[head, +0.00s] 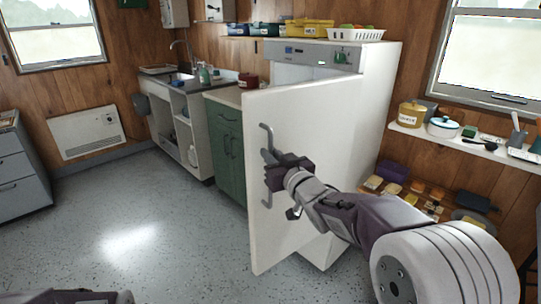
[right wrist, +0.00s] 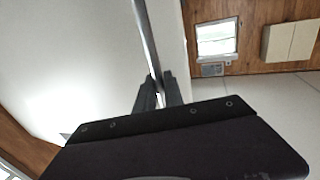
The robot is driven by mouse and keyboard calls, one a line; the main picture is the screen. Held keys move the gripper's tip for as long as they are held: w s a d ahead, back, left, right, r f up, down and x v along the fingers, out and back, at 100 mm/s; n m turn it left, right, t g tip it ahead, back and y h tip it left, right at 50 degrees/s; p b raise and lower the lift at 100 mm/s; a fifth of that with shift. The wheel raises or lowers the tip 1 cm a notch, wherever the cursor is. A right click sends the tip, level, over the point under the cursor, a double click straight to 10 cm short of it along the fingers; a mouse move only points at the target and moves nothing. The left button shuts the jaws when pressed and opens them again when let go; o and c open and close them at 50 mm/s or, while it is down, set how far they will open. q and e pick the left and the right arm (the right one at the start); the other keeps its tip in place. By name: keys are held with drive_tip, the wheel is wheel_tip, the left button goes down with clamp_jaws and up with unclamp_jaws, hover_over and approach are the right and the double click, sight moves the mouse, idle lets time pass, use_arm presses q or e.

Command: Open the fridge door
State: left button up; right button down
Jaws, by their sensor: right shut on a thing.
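The white fridge (head: 380,95) stands by the wood-panelled wall. Its door (head: 312,125) is ajar, its left edge swung out toward me, with a gap showing between the door top and the control panel. The grey bar handle (head: 266,133) is near the door's left edge. My right gripper (head: 271,172) is shut on the handle. In the right wrist view, the handle (right wrist: 145,38) runs down between the fingers (right wrist: 159,92) beside the white door (right wrist: 75,60). My left gripper is not in view; only part of my left arm shows at the bottom left.
A green cabinet (head: 225,140) and sink unit stand left of the fridge. Wall shelves (head: 455,143) with pots are at right. The speckled floor (head: 150,225) left of the door is clear.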

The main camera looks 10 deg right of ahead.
drive_tip(key=shift+r, duration=0.1)
drive_tip(key=c, duration=1.7)
unclamp_jaws()
drive_tip(key=shift+d, duration=0.1)
drive_tip(key=shift+c, duration=0.2)
drive_tip(key=p+v, duration=0.1)
drive_tip(key=v, duration=0.8)
drive_tip(key=shift+p, duration=0.3)
